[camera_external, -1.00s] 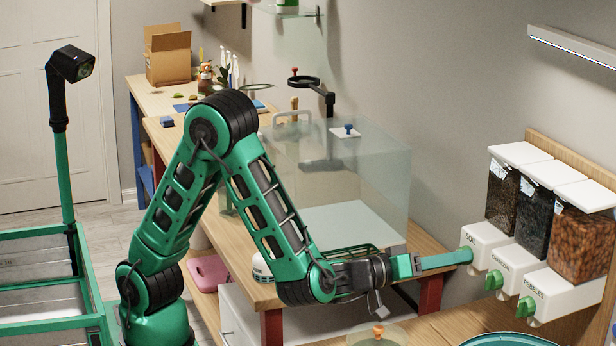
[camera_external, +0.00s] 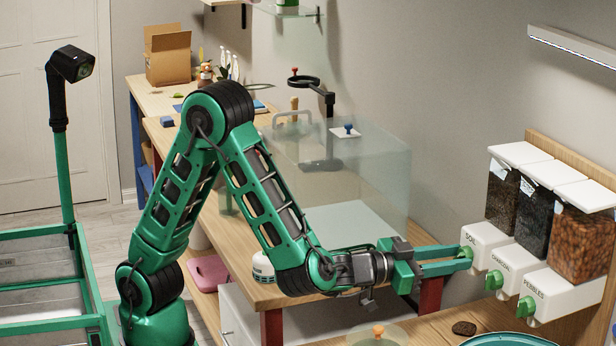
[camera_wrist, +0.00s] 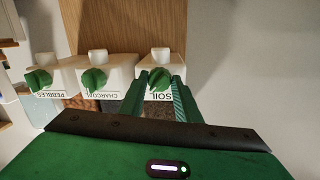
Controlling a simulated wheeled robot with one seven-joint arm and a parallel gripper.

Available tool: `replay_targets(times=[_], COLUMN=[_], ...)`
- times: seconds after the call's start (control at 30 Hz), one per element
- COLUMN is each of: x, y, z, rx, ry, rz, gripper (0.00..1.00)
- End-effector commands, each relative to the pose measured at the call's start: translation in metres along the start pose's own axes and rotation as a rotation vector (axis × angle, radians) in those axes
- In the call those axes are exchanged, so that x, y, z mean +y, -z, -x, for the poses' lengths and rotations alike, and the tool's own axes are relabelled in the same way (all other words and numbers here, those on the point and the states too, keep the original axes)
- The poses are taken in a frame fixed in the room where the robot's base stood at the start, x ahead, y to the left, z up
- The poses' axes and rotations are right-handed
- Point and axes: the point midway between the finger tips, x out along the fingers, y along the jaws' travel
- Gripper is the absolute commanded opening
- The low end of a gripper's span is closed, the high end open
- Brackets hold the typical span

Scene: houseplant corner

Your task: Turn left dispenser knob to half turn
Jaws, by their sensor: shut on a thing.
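The left dispenser is the white box labelled SOIL (camera_external: 490,238), below a bin of dark brown material (camera_external: 501,196). Its green knob (camera_wrist: 159,80) sits between the fingertips of my gripper (camera_wrist: 160,84) in the wrist view. My gripper (camera_external: 467,256) is shut on this knob, with its two fingers reaching in from the left in the external view. The fingers partly hide the knob there, so its exact angle is hard to tell.
The CHARCOAL knob (camera_external: 494,280) and PEBBLES knob (camera_external: 526,307) stand close to the right. A dark brown patch (camera_external: 464,328) lies on the wooden counter below, beside a teal round rim (camera_external: 510,341). A glass tank (camera_external: 375,180) stands behind my arm.

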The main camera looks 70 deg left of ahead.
Motion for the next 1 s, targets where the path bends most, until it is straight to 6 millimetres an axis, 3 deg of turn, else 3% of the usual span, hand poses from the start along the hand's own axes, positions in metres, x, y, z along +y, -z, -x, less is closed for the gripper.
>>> replay_targets(times=[1.0], x=[0.0025], y=[0.0008], z=[0.0004], rx=[-0.072], ry=[0.044], rz=[-0.963], gripper=[0.08])
